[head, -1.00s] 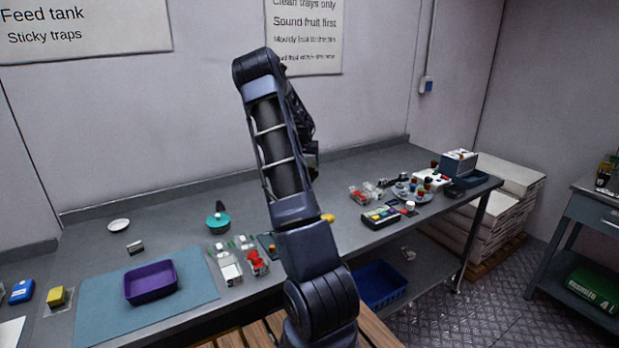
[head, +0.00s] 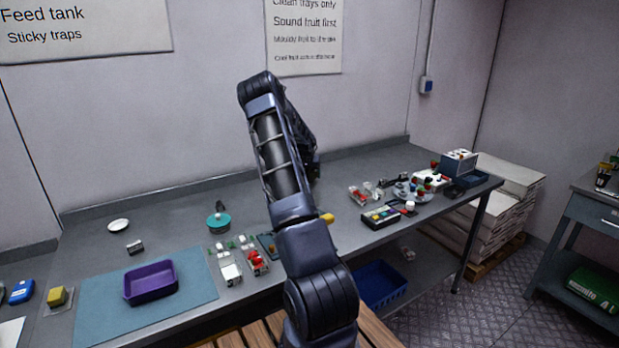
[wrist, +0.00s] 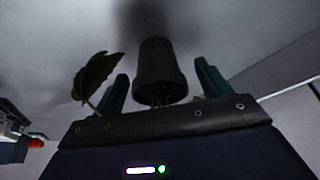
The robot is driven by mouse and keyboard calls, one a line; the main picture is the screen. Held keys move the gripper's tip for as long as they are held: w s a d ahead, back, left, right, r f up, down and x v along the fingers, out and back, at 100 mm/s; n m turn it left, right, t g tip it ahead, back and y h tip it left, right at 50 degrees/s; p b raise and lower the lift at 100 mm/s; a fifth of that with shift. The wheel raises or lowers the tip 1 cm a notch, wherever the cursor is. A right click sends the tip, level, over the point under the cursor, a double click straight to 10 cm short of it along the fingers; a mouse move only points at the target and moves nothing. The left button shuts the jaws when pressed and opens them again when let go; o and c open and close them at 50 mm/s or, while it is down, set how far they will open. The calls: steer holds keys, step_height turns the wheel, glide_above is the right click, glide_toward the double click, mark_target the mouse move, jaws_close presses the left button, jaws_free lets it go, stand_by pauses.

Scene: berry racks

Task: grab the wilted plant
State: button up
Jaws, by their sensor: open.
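In the wrist view a dark pot (wrist: 160,72) lies between the two teal fingers of my gripper (wrist: 162,75), its wide rim toward the palm. A drooping dark green leaf (wrist: 95,77) hangs out beside the left finger, and bits of stem show at the rim. This looks like the wilted plant. The fingers are open, with a gap visible on each side of the pot. In the head view my arm hides the gripper and the plant.
The grey bench (head: 345,165) carries a purple tray (head: 151,282) on a blue mat (head: 205,275) at left. Clear punnets with red fruit (head: 257,262) stand beside the mat. A colourful box (head: 381,216) and several small items lie at right. A blue crate (head: 378,284) sits below.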

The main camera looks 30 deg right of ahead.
steer(key=shift+w+d+f, duration=0.1)
steer(key=shift+f, duration=0.2)
steer(key=c, duration=1.1)
steer(key=shift+r, duration=0.1)
